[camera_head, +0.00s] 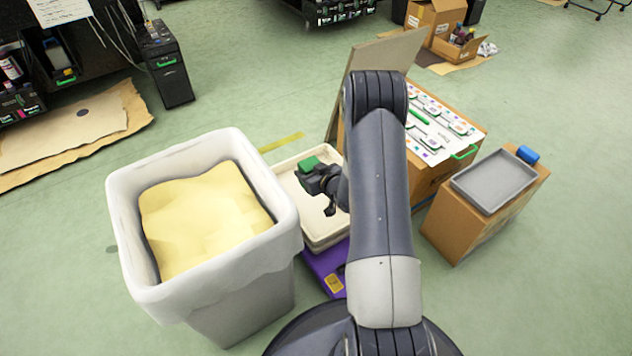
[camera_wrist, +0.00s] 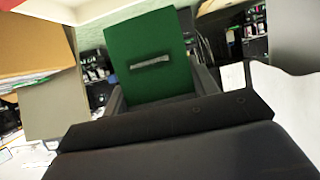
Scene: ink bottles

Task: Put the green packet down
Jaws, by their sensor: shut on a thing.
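The green packet (camera_head: 312,163) is held at the end of my gripper (camera_head: 316,178) in the head view. In the wrist view the packet (camera_wrist: 150,58) is a flat green block with a grey mark on its face, standing between the fingers of my gripper (camera_wrist: 158,95). My gripper is shut on it. Packet and gripper appear above a cream tray (camera_head: 325,237) that rests on a purple base (camera_head: 325,268). The height of the packet over the tray is hard to tell.
A cardboard box (camera_head: 425,182) with a white sheet of labelled items stands to the right, with a raised board (camera_head: 385,62) behind. Farther right, another box (camera_head: 470,228) bears a grey tray (camera_head: 497,178) and a blue object (camera_head: 528,155).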

